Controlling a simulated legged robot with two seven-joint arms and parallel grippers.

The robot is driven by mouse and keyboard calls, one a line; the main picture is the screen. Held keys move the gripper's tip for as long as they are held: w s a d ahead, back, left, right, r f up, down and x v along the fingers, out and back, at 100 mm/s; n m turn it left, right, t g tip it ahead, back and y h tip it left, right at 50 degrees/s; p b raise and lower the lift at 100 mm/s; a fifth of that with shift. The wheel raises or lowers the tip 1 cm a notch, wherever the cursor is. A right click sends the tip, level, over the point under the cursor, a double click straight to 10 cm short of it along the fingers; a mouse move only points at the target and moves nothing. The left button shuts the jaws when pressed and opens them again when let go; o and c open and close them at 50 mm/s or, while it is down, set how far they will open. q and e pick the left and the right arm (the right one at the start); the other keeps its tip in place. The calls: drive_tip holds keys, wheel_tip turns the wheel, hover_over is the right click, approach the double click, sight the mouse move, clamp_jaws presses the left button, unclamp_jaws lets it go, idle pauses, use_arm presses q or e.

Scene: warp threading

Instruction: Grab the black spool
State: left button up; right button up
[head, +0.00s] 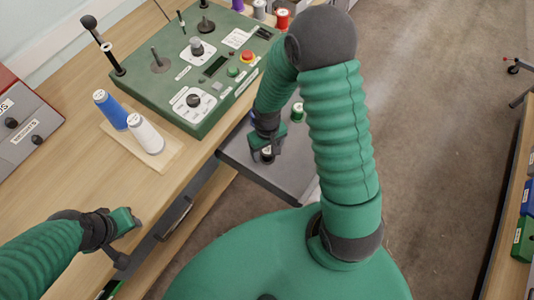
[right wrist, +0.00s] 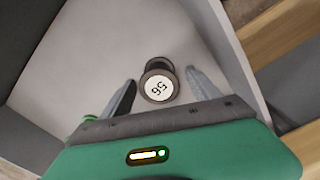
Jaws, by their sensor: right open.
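The black spool (right wrist: 158,82) has a round white top label reading 56. In the right wrist view it stands on a grey surface between the two fingers of my right gripper (right wrist: 161,77), with visible gaps on both sides. The gripper is open. In the head view my right gripper (head: 265,150) reaches down over the grey surface, and the spool is mostly hidden by it. My left gripper (head: 122,238) is over the front edge of the wooden table, away from the spool; its finger opening is not clear.
A green spool (head: 297,112) stands close to my right gripper on the grey tray (head: 285,180). A green control box (head: 200,75) and a wooden block (head: 165,160) with blue (head: 111,110) and white (head: 145,134) cones are on the table. A raised light wall (right wrist: 222,45) borders the tray.

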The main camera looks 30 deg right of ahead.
use_arm(q)
drive_tip(key=shift+w+d, duration=0.1)
drive_tip(key=shift+d, duration=0.15)
use_arm(e)
drive_tip(key=shift+w+d+f, duration=0.1)
drive_tip(key=shift+d, duration=0.1)
use_arm(q)
drive_tip(key=shift+a, duration=0.1)
use_arm(e)
drive_tip(key=c, duration=0.4)
use_arm(q)
drive_tip(key=shift+a, duration=0.2)
use_arm(e)
drive_tip(key=shift+a, duration=0.2)
drive_tip(key=c, duration=0.7)
use_arm(q)
drive_tip(key=shift+d, duration=0.1)
use_arm(e)
drive_tip(key=c, duration=0.3)
drive_tip(key=shift+d+r, duration=0.1)
drive_tip(key=shift+r, duration=0.1)
